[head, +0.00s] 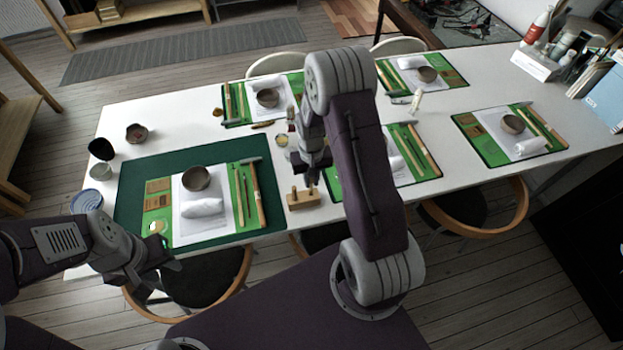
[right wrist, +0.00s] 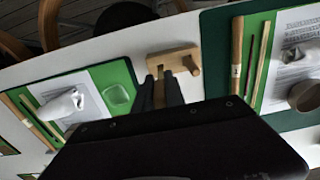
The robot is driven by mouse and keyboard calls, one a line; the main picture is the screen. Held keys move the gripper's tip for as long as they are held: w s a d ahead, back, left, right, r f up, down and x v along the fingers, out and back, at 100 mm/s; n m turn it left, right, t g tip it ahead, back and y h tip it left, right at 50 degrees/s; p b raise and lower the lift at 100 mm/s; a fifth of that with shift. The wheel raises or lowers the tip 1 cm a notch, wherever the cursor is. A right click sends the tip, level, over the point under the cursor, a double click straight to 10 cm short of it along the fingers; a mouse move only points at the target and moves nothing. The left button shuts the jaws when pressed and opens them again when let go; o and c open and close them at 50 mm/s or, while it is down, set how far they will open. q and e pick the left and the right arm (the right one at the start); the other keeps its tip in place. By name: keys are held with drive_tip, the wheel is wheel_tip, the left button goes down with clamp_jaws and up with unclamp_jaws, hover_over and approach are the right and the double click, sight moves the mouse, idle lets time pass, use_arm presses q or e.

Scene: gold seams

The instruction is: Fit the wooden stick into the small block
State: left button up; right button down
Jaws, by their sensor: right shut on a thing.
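The small wooden block (head: 304,200) lies on the white table, just right of the green mat. It also shows in the right wrist view (right wrist: 174,57), with a short upright peg (right wrist: 192,66) at one end. My right gripper (head: 313,181) is right above the block's other end, pointing down. In the right wrist view its fingers (right wrist: 160,92) are shut on a thin wooden stick (right wrist: 160,73), which is mostly hidden between them. Whether the stick's tip is in the block or just over it, I cannot tell. My left gripper (head: 170,268) hangs in front of the table's near-left edge, its opening unclear.
The dark green mat (head: 135,190) holds a bowl (head: 196,178), a white roll (head: 203,207) and wooden tools on a green board. Several similar place settings cover the table. Cups and bowls stand at the left end. Chairs stand around it.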

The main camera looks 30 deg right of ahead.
drive_tip(key=shift+f+b, duration=1.55)
drive_tip(key=shift+f, duration=1)
idle(1.5)
drive_tip(key=c, duration=1.3)
unclamp_jaws()
drive_tip(key=shift+r, duration=0.1)
wheel_tip(320, 180, up, 5)
drive_tip(key=p, duration=0.4)
drive_tip(key=shift+p, duration=0.3)
